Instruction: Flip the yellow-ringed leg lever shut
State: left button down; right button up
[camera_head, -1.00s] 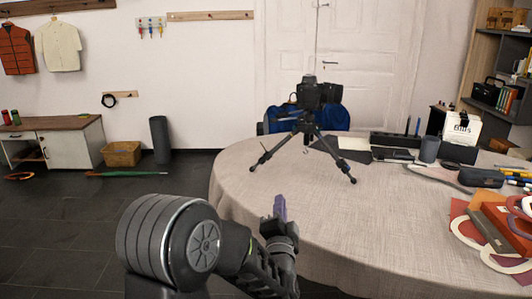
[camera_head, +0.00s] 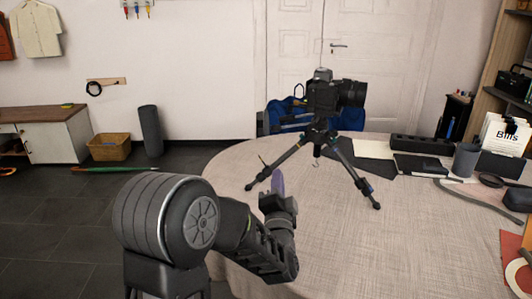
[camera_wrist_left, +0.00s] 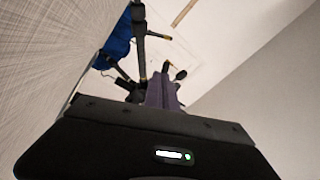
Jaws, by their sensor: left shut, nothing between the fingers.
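A black tripod (camera_head: 290,157) with a camera (camera_head: 322,95) on top stands upright on the round, cloth-covered table (camera_head: 230,195). One leg runs down to the left and one to the right. A small part sticks up beside the left leg, but its ring colour is too small to tell. In the left wrist view, yellowish marks show on dark tripod parts (camera_wrist_left: 139,35), partly hidden behind my fingers. My left gripper (camera_head: 278,184) is shut and empty, its purple fingers pointing up, nearer to me than the left leg. It also shows in the left wrist view (camera_wrist_left: 161,90). My right gripper is out of view.
A blue chair (camera_head: 282,115) stands behind the tripod. A black camera case or box (camera_head: 420,145), a dark cup (camera_head: 466,160) and a strap (camera_head: 475,203) lie at the table's right. The table front between gripper and tripod is clear.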

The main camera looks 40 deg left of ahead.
pick_arm(q)
jog(key=shift+w, duration=0.1)
dwell(0.3)
jog(key=w+a+b, duration=0.1)
jog(key=w+a, duration=0.4)
jog(key=a, duration=0.3)
dwell(0.4)
jog(key=shift+b, duration=0.3)
dwell(0.5)
jog(key=shift+s+a+f+b, duration=0.35)
jog(key=shift+s+a+f, duration=0.1)
jog(key=shift+s+a, duration=0.1)
dwell(0.5)
dwell(0.5)
